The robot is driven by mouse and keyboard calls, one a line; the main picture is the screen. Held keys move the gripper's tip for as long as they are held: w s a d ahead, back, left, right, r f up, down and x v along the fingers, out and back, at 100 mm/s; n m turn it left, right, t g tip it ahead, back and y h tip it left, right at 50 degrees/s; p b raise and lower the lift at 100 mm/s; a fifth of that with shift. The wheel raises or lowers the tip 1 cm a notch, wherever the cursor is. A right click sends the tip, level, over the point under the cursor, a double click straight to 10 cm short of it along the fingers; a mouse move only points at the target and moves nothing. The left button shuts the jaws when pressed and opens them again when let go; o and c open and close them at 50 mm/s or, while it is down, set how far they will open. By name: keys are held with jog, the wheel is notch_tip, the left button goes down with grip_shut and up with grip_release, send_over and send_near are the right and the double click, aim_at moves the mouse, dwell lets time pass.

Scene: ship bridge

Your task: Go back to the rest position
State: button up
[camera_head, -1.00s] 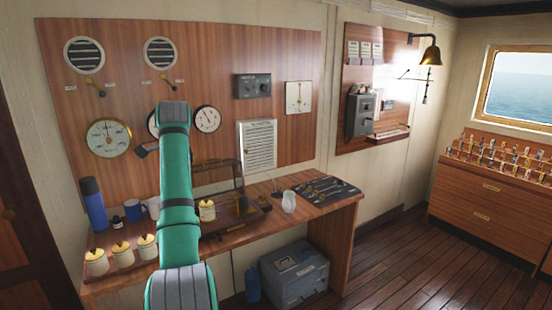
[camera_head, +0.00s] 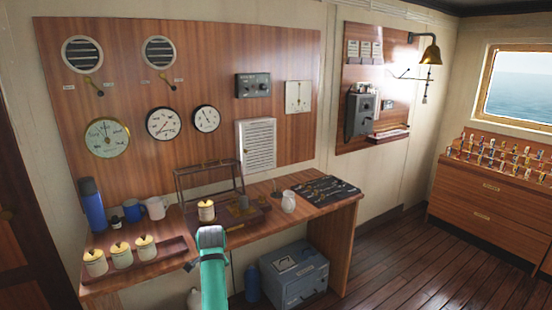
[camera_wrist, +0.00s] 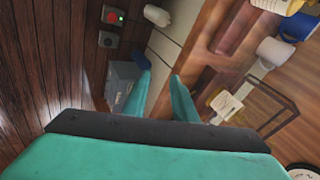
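My gripper (camera_wrist: 160,72) shows in the wrist view as two teal fingers with a clear gap between them. It is open and nothing is between the fingers. In the head view my teal arm is low, in front of the desk's front edge, and its lower part leaves the picture. The fingers cannot be made out clearly there.
The wooden desk (camera_head: 255,232) holds a tray with several lidded jars (camera_head: 122,255), a blue flask (camera_head: 93,204), mugs (camera_head: 156,207), a glass-sided case (camera_head: 208,182) and a dark tool mat (camera_head: 318,190). A grey box (camera_head: 294,276) and blue bottle (camera_head: 252,283) stand below. The right floor is clear.

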jog(key=s+d+f+n+t, duration=0.1)
jog(key=s+d+f, duration=0.25)
jog(key=f, duration=0.35)
jog(key=s+d+f, duration=0.3)
jog(key=s+f, duration=0.1)
jog(key=f, duration=0.3)
jog(key=s+d+f+n+t, duration=0.1)
jog(key=s+d+f, duration=0.25)
jog(key=f, duration=0.35)
jog(key=s+d+f+n+t+h, duration=0.1)
jog(key=s+d+f, duration=0.25)
jog(key=s, duration=0.55)
jog(key=s+d+f+n+t, duration=0.1)
jog(key=s+d+f, duration=0.3)
jog(key=s, duration=0.5)
jog(key=s+d+r+n+t+h, duration=0.1)
jog(key=s+d+r+n, duration=0.1)
jog(key=s, duration=1)
jog(key=s+d+r+n+t, duration=0.1)
jog(key=s+d+r, duration=0.15)
jog(key=s, duration=0.85)
jog(key=s+r+n+t, duration=0.2)
jog(key=s+r, duration=1.3)
jog(key=r, duration=0.1)
jog(key=shift+d+r+h, duration=0.3)
jog(key=shift+d, duration=0.15)
